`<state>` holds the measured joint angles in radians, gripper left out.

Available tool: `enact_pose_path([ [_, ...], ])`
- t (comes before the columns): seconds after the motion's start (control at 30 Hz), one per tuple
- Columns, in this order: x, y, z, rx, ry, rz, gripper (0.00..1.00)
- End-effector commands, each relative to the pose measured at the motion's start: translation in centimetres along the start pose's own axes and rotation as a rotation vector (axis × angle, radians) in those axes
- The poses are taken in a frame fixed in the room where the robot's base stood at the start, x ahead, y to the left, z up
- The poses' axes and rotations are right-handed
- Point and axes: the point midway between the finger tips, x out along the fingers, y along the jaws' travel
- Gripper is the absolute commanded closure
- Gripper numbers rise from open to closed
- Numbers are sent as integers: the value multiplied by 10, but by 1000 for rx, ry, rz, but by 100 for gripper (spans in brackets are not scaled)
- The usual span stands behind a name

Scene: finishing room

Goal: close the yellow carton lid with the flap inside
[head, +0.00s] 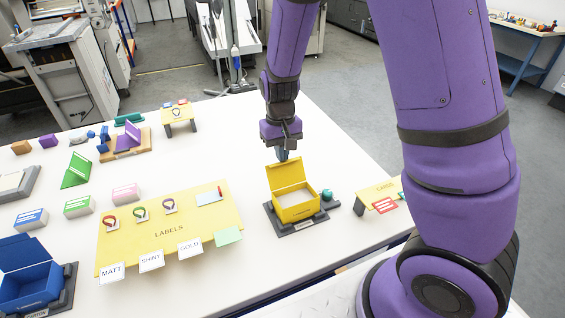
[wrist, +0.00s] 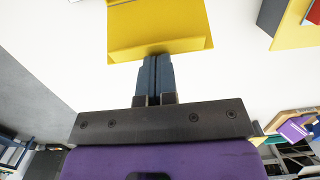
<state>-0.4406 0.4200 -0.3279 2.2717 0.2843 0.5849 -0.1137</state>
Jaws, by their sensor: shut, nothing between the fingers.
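The yellow carton (head: 297,208) sits on a dark base on the white table in the head view. Its lid (head: 286,173) stands up and open at the back, and the pale inside of the box shows. My gripper (head: 283,156) is shut and empty, close by the top edge of the raised lid. In the wrist view the shut fingers (wrist: 154,62) point at the yellow lid (wrist: 158,22), whose flap (wrist: 160,48) runs along the edge nearest them. The fingertips are at or just beside that flap; I cannot tell whether they touch.
A small teal object (head: 326,195) is right of the carton, near a yellow cards stand (head: 381,192). A yellow labels board (head: 168,230) lies to the left. A blue open carton (head: 30,286) is at front left. The table behind the carton is clear.

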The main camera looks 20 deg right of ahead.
Motion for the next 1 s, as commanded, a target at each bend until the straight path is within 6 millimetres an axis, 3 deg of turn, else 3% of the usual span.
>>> enact_pose_path([
  [0.03, 20, -1, 23, -6, -70, 12, 100],
  [1.0, 20, -1, 29, -6, -72, 12, 100],
])
